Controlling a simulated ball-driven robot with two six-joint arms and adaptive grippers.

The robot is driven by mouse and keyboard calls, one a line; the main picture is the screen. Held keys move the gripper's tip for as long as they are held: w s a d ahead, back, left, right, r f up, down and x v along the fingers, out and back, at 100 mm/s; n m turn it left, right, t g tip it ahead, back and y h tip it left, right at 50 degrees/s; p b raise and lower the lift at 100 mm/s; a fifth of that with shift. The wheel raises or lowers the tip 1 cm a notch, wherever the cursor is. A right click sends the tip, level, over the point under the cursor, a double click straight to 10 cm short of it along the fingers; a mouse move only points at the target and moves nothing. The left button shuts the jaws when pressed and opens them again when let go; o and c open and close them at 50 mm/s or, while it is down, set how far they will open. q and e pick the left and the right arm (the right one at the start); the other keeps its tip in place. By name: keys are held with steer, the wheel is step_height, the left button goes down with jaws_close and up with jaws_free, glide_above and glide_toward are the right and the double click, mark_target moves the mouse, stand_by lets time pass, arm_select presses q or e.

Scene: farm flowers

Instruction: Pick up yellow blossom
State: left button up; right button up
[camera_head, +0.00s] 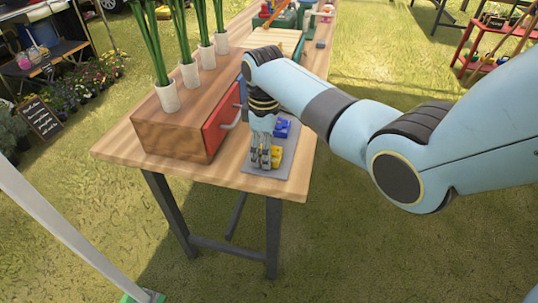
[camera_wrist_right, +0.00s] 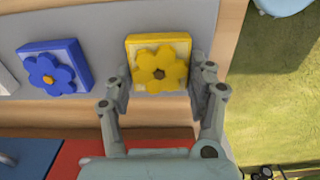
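The yellow blossom (camera_wrist_right: 160,68) is a yellow flower with a dark centre on a square block. It lies on the grey tray (camera_wrist_right: 110,43) at the table end; in the head view the yellow blossom (camera_head: 276,155) is partly hidden by my gripper. My right gripper (camera_head: 265,160) points down at it. In the wrist view the right gripper (camera_wrist_right: 160,85) is open, with one fingertip on each side of the block's near part. The gaps look very small, and I cannot tell whether the pads touch it. My left gripper is not in view.
A blue blossom (camera_wrist_right: 50,75) sits on the same tray, left of the yellow one in the wrist view. A wooden drawer box (camera_head: 175,132) with a red front (camera_head: 221,122) and white vases (camera_head: 190,75) on top stands beside the tray. The table edge is close by.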

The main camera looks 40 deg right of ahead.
steer(key=c, duration=0.6)
steer(key=shift+o, duration=0.2)
steer(key=shift+r, duration=0.15)
